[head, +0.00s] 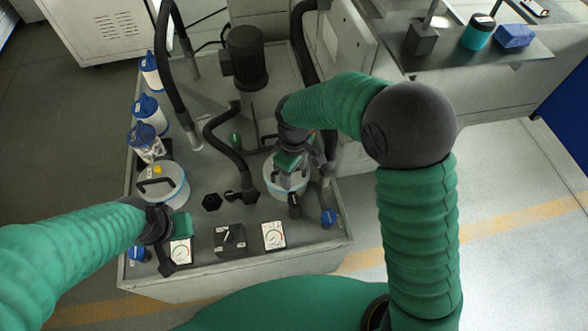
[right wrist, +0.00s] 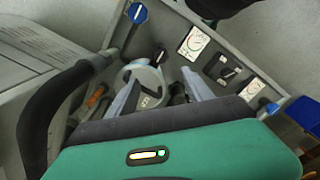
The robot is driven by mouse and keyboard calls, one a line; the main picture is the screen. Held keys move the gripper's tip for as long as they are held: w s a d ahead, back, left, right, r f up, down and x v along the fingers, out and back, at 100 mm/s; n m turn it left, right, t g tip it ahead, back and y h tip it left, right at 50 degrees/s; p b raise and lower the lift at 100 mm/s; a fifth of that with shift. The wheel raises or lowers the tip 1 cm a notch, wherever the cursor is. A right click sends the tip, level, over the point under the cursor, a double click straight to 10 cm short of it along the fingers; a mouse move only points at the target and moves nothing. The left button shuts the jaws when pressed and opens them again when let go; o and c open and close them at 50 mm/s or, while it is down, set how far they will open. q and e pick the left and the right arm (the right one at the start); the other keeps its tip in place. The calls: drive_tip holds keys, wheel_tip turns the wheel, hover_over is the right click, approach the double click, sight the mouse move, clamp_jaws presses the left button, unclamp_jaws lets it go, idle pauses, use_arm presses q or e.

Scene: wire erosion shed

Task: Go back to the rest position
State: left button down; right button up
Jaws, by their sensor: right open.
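My right gripper (head: 290,172) hangs over the right-hand round white canister (head: 276,188) on the grey machine tank, covering part of its lid. In the right wrist view its two pale fingers are spread apart, and the canister with its handle (right wrist: 138,72) shows between and beyond them. Nothing is seen held there; contact cannot be told. My left gripper (head: 166,245) is low over the tank's front left, close to a dial gauge (head: 181,252) and in front of the left canister (head: 165,190). Its fingers are too hidden to judge.
The tank top (head: 245,258) carries a black switch box (head: 230,238), another gauge (head: 273,235), blue valve handles, black hoses and a motor (head: 246,58). Several blue-capped white cylinders (head: 149,112) line its left edge. A grey shelf (head: 465,62) holds a blue block (head: 514,36). Floor at right is clear.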

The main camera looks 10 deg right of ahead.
drive_tip(key=shift+r, duration=0.5)
drive_tip(key=s+d+r+m+t, duration=0.2)
drive_tip(key=s+d+m, duration=0.6)
drive_tip(key=s+d, duration=0.2)
drive_tip(key=shift+s+r+m+t, duration=0.3)
drive_tip(key=shift+s+r+m, duration=0.1)
drive_tip(key=shift+s, duration=0.8)
drive_tip(key=shift+s, duration=0.15)
drive_tip(key=shift+d, duration=0.1)
